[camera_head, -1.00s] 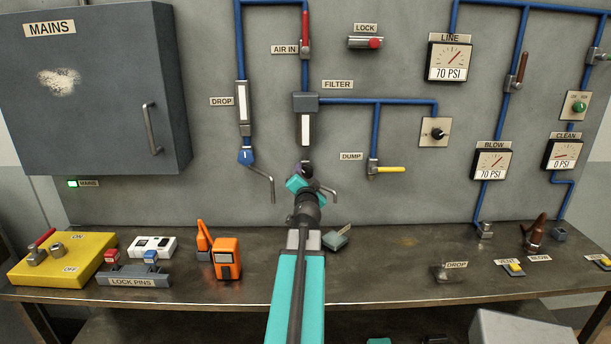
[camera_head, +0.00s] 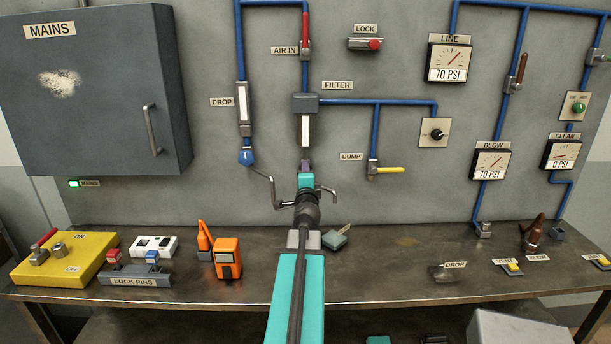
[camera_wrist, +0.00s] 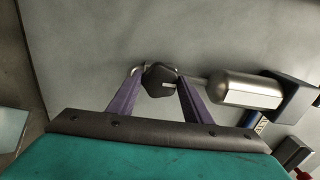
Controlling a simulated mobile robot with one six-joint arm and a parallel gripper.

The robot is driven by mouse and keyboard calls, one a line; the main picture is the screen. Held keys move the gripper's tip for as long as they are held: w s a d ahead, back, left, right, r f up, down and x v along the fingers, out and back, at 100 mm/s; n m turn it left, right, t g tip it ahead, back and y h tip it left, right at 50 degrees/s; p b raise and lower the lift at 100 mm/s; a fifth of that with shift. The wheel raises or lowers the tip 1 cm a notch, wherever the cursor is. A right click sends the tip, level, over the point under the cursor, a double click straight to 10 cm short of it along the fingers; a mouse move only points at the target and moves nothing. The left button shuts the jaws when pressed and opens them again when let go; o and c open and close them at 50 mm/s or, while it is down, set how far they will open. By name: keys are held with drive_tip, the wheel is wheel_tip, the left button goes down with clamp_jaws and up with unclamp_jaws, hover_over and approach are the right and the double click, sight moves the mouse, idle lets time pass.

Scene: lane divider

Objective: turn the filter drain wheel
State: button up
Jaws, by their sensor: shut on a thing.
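The filter drain wheel (camera_wrist: 158,77) is a small dark lobed knob with a pale mark, at the top middle of the wrist view. It sits at the end of a thin stem from the metal filter bowl (camera_wrist: 250,90). My gripper (camera_wrist: 160,84) is shut on the wheel, one purple finger on each side. In the head view my gripper (camera_head: 305,166) is just below the filter (camera_head: 305,104) and its pale sight strip (camera_head: 306,130). There my gripper hides the wheel.
The blue drop valve (camera_head: 246,157) is left of my gripper, with a bent pipe below it. The dump valve's yellow handle (camera_head: 390,170) is to the right. The bench below holds an orange device (camera_head: 228,258) and lock pins (camera_head: 132,272). Blue pipes run along the panel.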

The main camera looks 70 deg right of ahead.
idle(0.3)
drive_tip(key=o, duration=1)
drive_tip(key=shift+o, duration=0.2)
drive_tip(key=shift+a, duration=0.15)
drive_tip(key=b+v, duration=0.5)
drive_tip(key=shift+s+a+f+b, duration=0.1)
drive_tip(key=shift+a+f+b, duration=0.05)
drive_tip(key=shift+b, duration=0.2)
drive_tip(key=b, duration=0.6)
drive_tip(key=shift+a, duration=0.4)
drive_tip(key=b+v, duration=0.2)
drive_tip(key=b, duration=0.5)
drive_tip(key=shift+s+d, duration=0.1)
drive_tip(key=shift+s, duration=0.05)
